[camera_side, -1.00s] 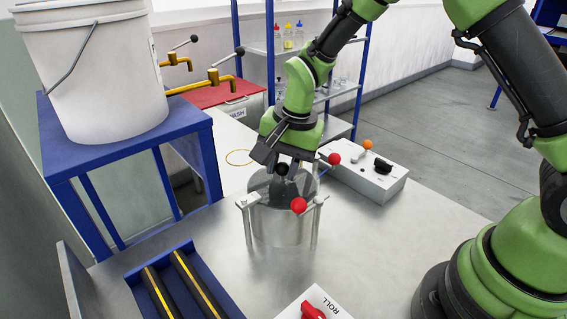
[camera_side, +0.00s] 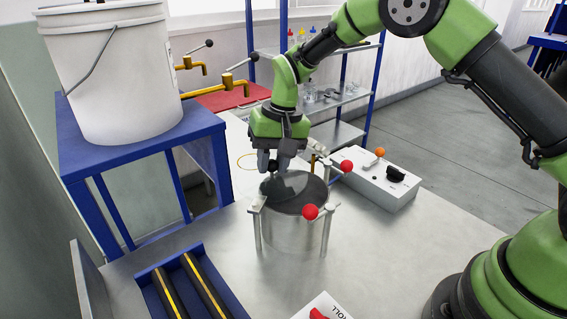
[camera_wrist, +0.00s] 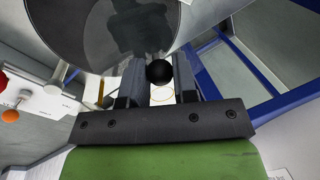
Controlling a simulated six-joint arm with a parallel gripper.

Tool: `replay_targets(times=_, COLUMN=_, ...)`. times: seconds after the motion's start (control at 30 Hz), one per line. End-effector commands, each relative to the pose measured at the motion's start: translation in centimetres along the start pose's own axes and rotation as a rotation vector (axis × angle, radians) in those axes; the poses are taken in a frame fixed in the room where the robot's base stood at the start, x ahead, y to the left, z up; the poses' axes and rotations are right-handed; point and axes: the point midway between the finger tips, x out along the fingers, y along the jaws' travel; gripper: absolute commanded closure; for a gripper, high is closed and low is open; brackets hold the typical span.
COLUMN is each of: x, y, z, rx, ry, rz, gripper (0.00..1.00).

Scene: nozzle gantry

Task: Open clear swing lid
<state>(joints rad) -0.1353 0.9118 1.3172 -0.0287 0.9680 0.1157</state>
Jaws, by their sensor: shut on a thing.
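The clear swing lid (camera_wrist: 85,22) shows as a dark see-through disc at the top left of the wrist view. In the side view the lid (camera_side: 290,184) is faint over the top of a round metal vessel (camera_side: 295,235), and its exact tilt is hard to tell. My gripper (camera_side: 274,165) is at the vessel's far left rim, pointing down. Its two fingers (camera_wrist: 158,82) are shut on the lid's black ball knob (camera_wrist: 159,72). The knob (camera_side: 272,166) is partly hidden by the fingers in the side view.
Clamp levers with red balls (camera_side: 310,212) surround the vessel. A white control box (camera_side: 378,184) stands to its right. A blue tray with dark bars (camera_side: 192,285) lies front left. A white bucket (camera_side: 115,85) sits on a blue stand. Brass taps (camera_side: 220,87) are behind.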

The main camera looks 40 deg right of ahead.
Motion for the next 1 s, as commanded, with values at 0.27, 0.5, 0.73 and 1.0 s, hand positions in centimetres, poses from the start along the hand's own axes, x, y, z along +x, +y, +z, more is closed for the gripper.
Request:
replay_targets(times=0.27, x=0.4, y=-2.0, z=-1.1, rx=-0.258, ry=-0.048, rz=-0.001, gripper=1.00)
replay_targets(times=0.5, x=0.8, y=-3.8, z=-1.5, rx=-0.473, ry=-0.091, rz=0.000, gripper=1.00)
replay_targets(times=0.73, x=1.0, y=-4.8, z=-1.5, rx=-0.587, ry=-0.114, rz=0.000, gripper=1.00)
replay_targets(times=1.0, x=1.1, y=-5.4, z=-1.5, rx=-0.664, ry=-0.128, rz=0.000, gripper=1.00)
